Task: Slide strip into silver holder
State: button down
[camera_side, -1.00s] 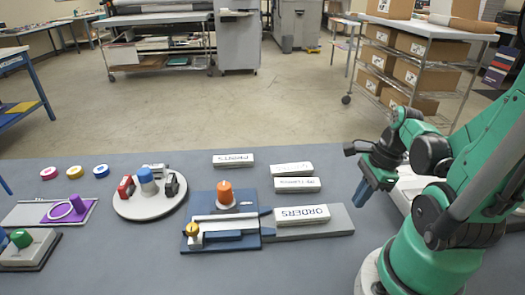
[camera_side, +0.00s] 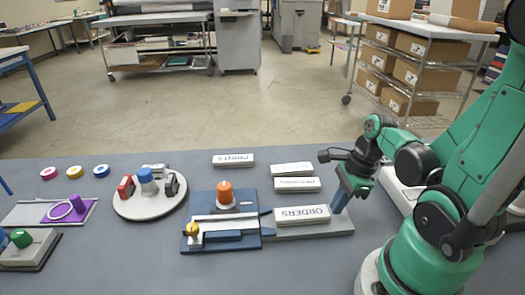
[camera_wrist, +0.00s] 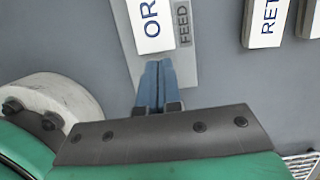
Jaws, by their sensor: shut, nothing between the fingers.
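The white strip marked ORDERS (camera_side: 301,215) lies flat on a grey feed plate (camera_side: 343,227) that runs to the blue fixture. In the wrist view the strip's near end (camera_wrist: 153,25) shows beside the word FEED. A silver bar (camera_side: 215,217) crosses the blue fixture (camera_side: 252,208) to the left of the strip; I cannot tell for sure which part is the silver holder. My gripper (camera_side: 338,208) is shut and empty, its blue fingers pointing down at the strip's right end. In the wrist view the fingertips (camera_wrist: 157,64) are just short of the strip; contact is unclear.
An orange knob (camera_side: 225,193) and a brass knob (camera_side: 192,230) stand on the fixture. Other labelled white blocks (camera_side: 297,184) lie behind the strip. A round white tray (camera_side: 150,203) with stamps stands to the left. The grey table in front is clear.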

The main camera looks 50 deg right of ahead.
jog(key=w+a, duration=1.1)
jog(key=shift+w+a, duration=0.2)
jog(key=shift+d, duration=0.1)
